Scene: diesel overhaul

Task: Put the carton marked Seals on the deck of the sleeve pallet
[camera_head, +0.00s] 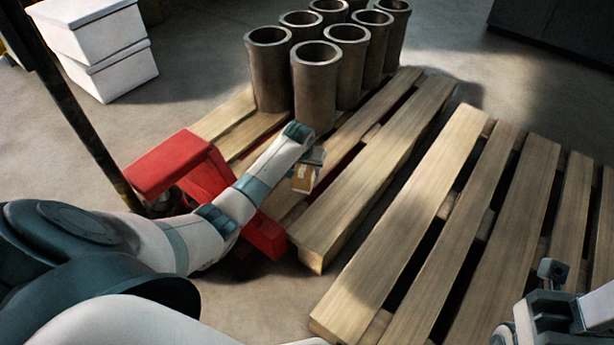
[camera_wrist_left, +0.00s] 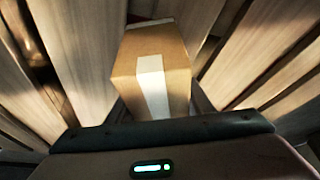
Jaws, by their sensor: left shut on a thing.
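A small brown carton (camera_head: 304,178) is held in my left gripper (camera_head: 312,160) above the near part of the sleeve pallet (camera_head: 342,215). In the left wrist view the carton (camera_wrist_left: 152,65) has a pale strip of tape or label down its face; no writing can be read. The left gripper is shut on it, and pallet boards with gaps show beneath. Several dark metal sleeves (camera_head: 316,85) stand upright on the far part of that pallet. My right gripper (camera_head: 562,290) is at the lower right over an empty pallet; its fingers are not clear.
The empty wooden pallet (camera_head: 440,225) lies to the right of the sleeve pallet, with a narrow gap between. A red pallet jack (camera_head: 170,165) stands at the sleeve pallet's left end. White boxes (camera_head: 95,45) are stacked at the upper left.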

